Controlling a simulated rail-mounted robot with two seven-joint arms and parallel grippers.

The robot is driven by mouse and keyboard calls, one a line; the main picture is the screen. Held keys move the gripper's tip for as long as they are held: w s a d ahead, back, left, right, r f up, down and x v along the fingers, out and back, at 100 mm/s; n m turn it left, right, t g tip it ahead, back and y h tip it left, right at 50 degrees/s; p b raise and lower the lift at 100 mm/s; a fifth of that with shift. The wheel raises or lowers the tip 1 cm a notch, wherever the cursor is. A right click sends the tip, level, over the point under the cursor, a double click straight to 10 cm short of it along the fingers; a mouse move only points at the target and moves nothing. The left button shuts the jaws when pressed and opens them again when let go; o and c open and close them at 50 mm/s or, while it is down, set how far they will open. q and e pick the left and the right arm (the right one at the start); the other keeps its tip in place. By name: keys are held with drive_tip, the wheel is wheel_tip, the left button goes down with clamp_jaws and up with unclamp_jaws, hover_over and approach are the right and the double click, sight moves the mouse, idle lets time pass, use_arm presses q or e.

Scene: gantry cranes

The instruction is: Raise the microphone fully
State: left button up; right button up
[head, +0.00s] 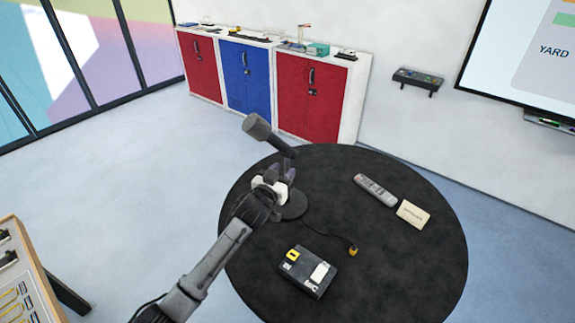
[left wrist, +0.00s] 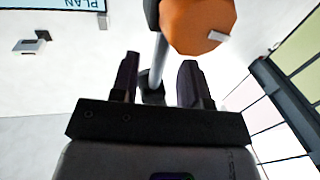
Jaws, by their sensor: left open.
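The microphone (head: 257,127) is grey, with its head tilted up to the left on a jointed stem above a round dark base (head: 294,207). It stands on the round black table (head: 400,270). My left gripper (head: 280,174) is at the stem, above the base and below the head, partly hiding the stem. In the left wrist view the two fingers (left wrist: 160,75) are apart, with the grey stem showing between them; I cannot tell if either touches it. An orange rounded piece (left wrist: 197,22), apparently the end of the microphone head, is beyond the fingers. My right gripper is not in view.
On the table are a black box (head: 307,272) with a yellow-marked switch, a cable plug (head: 352,251), a grey remote (head: 375,190) and a cream card (head: 413,213). Red and blue cabinets (head: 245,78) stand at the back wall. Another table (head: 22,275) is at the lower left.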

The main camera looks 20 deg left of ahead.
sight(286, 168)
use_arm(q)
drive_tip(key=shift+w+d, duration=0.15)
drive_tip(key=shift+w, duration=0.65)
drive_tip(key=shift+w+d, duration=0.1)
drive_tip(key=shift+w, duration=0.65)
drive_tip(key=shift+c, duration=0.2)
clamp_jaws()
